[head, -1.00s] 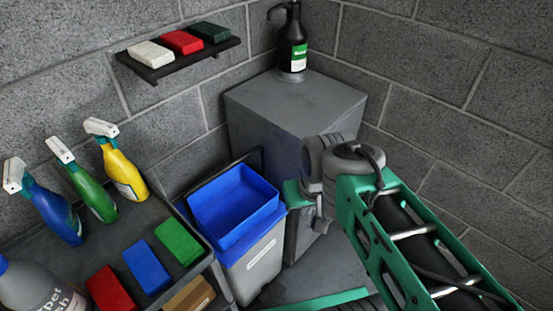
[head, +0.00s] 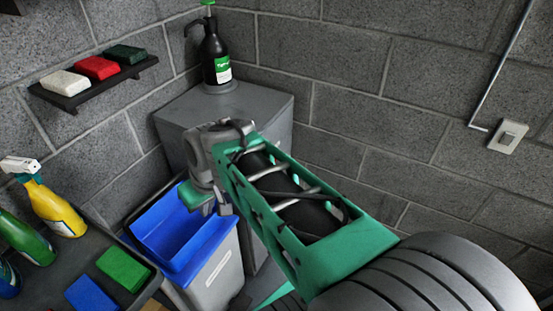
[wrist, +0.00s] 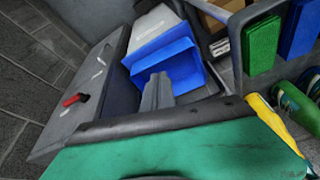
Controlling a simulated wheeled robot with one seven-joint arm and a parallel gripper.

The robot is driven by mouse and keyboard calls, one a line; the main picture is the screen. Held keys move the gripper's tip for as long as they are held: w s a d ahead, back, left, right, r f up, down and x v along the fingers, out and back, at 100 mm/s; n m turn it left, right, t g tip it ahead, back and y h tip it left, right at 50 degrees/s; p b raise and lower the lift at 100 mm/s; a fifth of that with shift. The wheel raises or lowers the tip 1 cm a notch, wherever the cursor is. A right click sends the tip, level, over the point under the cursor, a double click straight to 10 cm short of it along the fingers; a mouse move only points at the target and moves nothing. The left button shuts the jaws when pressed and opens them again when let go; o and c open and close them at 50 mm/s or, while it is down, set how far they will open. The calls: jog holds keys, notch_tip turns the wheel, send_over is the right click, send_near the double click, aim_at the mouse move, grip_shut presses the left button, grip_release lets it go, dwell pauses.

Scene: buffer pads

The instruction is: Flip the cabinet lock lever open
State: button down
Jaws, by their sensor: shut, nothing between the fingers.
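The grey cabinet (head: 265,104) stands in the corner, with my arm in front of it in the head view. In the wrist view its front (wrist: 62,138) is at the left, with a small red lock lever (wrist: 75,99) and pale marks beside it. The lever is hidden in the head view. My gripper (wrist: 158,88) is shut and empty, its grey fingers apart from the lever and to the right of it, in front of the blue bin. In the head view my gripper is partly hidden near the blue bin.
A grey bin with a blue insert (head: 160,235) stands close to the cabinet's left. A cart (head: 75,252) with spray bottles and colored pads is farther left. A dark bottle (head: 215,55) stands on the cabinet. A shelf (head: 95,87) holds several pads.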

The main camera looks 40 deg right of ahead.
jog(key=w+d+f+t+y+b, duration=0.1)
jog(key=w+d+f+b, duration=0.1)
jog(key=w+d, duration=0.8)
jog(key=s+d+f+n+t+y, duration=0.1)
jog(key=s+d+t, duration=0.2)
jog(key=d, duration=1)
jog(key=s+d+f+n+t+y+b, duration=0.1)
jog(key=s+d+n+t, duration=0.1)
jog(key=d, duration=1.2)
jog(key=shift+s+t+b, duration=0.3)
jog(key=shift+s+t, duration=0.2)
jog(key=shift+s, duration=0.1)
jog(key=shift+w+a, duration=0.1)
jog(key=s+f+x, duration=0.1)
jog(key=f+x, duration=0.1)
jog(key=x, duration=1)
jog(key=shift+f+p, duration=0.4)
